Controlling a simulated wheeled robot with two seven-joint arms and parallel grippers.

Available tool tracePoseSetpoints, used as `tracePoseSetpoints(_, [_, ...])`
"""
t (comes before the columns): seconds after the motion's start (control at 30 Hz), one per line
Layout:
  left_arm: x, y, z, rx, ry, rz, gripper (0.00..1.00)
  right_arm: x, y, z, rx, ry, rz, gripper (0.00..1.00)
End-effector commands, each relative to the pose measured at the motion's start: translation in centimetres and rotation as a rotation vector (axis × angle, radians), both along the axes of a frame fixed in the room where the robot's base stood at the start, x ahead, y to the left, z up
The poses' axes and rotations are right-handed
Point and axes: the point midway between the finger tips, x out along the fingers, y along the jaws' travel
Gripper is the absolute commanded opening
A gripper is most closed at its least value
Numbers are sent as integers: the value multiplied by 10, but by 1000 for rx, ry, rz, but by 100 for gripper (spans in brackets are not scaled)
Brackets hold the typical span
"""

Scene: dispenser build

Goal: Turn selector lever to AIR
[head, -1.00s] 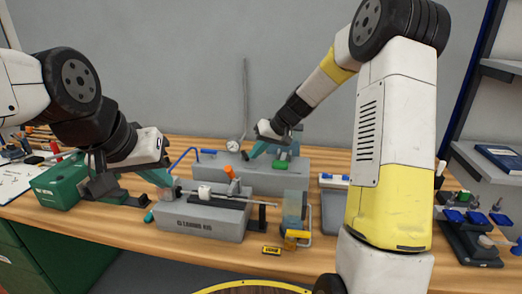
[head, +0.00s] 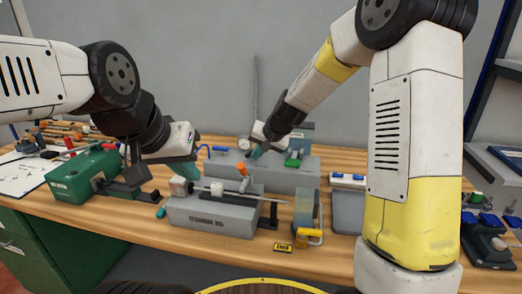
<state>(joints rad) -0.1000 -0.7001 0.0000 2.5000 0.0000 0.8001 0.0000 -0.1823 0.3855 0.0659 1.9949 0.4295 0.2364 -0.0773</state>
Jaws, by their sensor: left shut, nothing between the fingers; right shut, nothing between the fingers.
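I cannot read an AIR mark or tell for certain which handle is the selector lever. A green handle (head: 293,160) and a blue handle (head: 219,149) are at the rear grey block (head: 306,172). My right gripper (head: 254,154) is shut and empty, pointing down-left over the rear block, right beside a round gauge (head: 244,143). My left gripper (head: 191,174) is shut and empty above the left end of the front block; its tips are partly hidden.
A green box (head: 85,177) stands at the left, with a teal cylinder (head: 160,212) to its right.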

Motion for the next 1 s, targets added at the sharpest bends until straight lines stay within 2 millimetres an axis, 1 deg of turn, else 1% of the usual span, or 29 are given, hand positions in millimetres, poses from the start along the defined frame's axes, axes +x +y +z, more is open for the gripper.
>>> tracePoseSetpoints(0.27, [0,0,0,0,0,0,0,2,-2,0,0,0,-1,0])
tracePoseSetpoints(0.6, [0,0,0,0,0,0,0,14,-8,0,0,1,-2,0])
tracePoseSetpoints(0.9, [0,0,0,0,0,0,0,15,-8,0,0,1,-1,0])
tracePoseSetpoints(1.0, [0,0,0,0,0,0,0,15,-9,3,0,-2,-1,0])
